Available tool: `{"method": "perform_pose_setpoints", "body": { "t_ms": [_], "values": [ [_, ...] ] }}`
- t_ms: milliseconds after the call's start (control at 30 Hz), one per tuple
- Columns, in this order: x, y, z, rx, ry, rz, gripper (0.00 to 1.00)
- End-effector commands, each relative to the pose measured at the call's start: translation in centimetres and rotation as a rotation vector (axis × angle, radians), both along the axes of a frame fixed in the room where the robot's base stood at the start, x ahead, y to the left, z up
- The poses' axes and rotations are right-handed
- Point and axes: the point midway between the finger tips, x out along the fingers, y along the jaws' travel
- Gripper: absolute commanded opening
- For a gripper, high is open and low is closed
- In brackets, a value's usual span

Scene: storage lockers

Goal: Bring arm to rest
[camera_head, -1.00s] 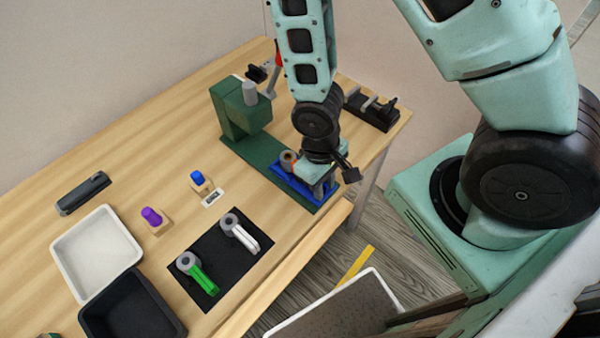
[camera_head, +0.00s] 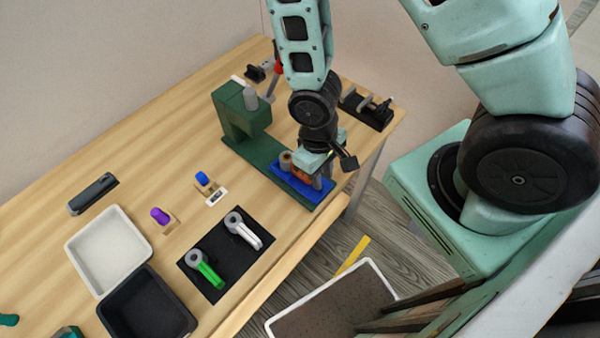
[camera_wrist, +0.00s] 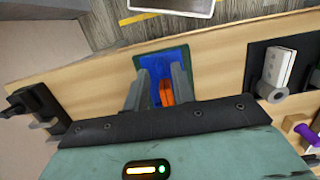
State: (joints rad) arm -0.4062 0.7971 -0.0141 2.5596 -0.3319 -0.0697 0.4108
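My gripper (camera_head: 318,178) is at the right end of the table, low over a blue plate (camera_head: 318,197) on the base of a green press-like fixture (camera_head: 238,118). In the wrist view, its two grey fingers (camera_wrist: 163,75) stand apart over the blue plate (camera_wrist: 176,60). An orange piece (camera_wrist: 166,93) shows between them, with blue visible beside it, so the fingers look open. The orange piece also shows in the head view (camera_head: 299,173), partly hidden by my gripper. Whether a finger touches it, I cannot tell.
A black mat (camera_head: 213,286) holds a white-handled part (camera_head: 246,230) and a green-handled part (camera_head: 205,268). A white tray (camera_head: 108,252) and black tray (camera_head: 148,305) stand at left. A black clamp-like device (camera_head: 368,108) is at the far right corner.

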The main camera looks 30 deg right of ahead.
Motion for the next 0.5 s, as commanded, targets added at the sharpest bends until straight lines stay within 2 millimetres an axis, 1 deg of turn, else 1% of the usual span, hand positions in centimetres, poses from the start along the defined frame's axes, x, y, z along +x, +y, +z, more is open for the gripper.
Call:
{"method": "perform_pose_setpoints", "body": {
  "t_ms": [367, 467, 500],
  "values": [
    [0.0, 0.0, 0.0, 0.0, 0.0, 0.0, 0.25],
    [0.6, 0.8, 0.7, 0.009, -0.016, 0.016, 0.25],
    [0.9, 1.3, 1.2, 0.013, -0.024, 0.024, 0.25]
  ]
}}
